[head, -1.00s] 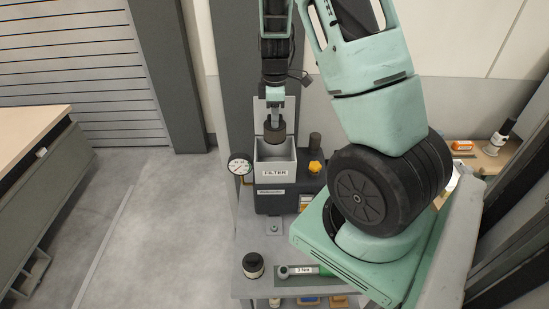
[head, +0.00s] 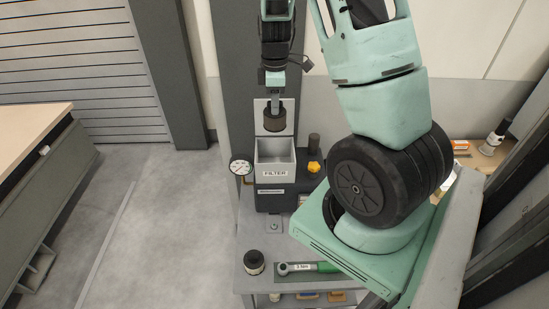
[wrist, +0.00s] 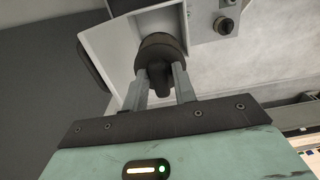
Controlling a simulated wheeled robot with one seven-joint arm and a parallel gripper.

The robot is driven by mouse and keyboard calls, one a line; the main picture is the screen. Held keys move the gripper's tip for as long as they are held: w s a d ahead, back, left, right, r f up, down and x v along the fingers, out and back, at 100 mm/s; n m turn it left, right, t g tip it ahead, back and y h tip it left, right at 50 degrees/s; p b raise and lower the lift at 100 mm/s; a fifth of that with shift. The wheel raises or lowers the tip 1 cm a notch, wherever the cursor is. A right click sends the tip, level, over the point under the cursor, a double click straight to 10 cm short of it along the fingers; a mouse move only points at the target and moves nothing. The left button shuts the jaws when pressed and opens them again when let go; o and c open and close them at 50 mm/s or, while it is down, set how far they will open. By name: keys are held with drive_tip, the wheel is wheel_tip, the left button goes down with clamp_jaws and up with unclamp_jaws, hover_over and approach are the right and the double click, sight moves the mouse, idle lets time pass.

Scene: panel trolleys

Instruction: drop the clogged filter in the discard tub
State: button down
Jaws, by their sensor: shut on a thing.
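A dark brown, round filter (head: 274,121) hangs from my gripper (head: 275,98) above the open box labelled FILTER (head: 275,174). In the wrist view, the filter (wrist: 160,45) shows with its dark grip knob between the two grey fingers of my gripper (wrist: 162,82). The fingers are shut on that knob. The filter looks clear of the box, whose inside appears empty in the head view. I cannot make out a discard tub in either view.
A pressure gauge (head: 241,167) and a yellow knob (head: 313,167) flank the box. A bench (head: 33,130) stands at the left, with open floor (head: 160,220) between.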

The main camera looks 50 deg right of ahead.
drive_tip(key=shift+r, duration=0.6)
